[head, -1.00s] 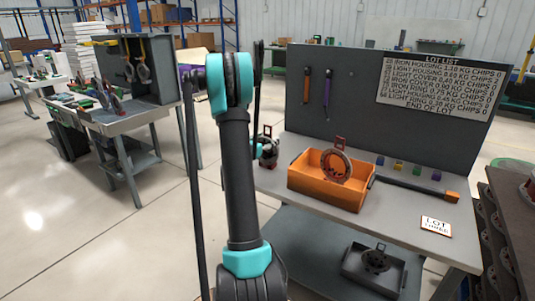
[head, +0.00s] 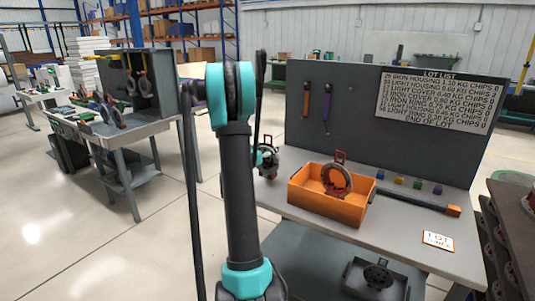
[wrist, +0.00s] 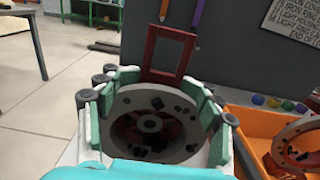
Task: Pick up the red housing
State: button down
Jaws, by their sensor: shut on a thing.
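The red housing (wrist: 155,125) is a round, dark grey-and-red part with a dark red rectangular frame (wrist: 168,50) standing at its far side. In the wrist view my gripper (wrist: 157,102) is shut around its rim, with teal pads pressing from both sides. In the head view the housing (head: 268,160) is partly hidden behind my arm, at the left end of the workbench. I cannot tell whether it touches the bench. Another reddish ring part with a red frame (head: 337,180) stands tilted in the orange bin (head: 325,209).
The orange bin is close to the right of my gripper on the grey workbench (head: 400,235). Behind it stands a pegboard (head: 350,110) with a lot list. A dark tray (head: 375,280) sits on the lower shelf. A second bench (head: 125,135) stands at left; floor between is clear.

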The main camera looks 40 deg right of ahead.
notch_tip(320, 180, up, 17)
dwell(0.4)
jog(key=shift+w+a, duration=0.1)
dwell(0.8)
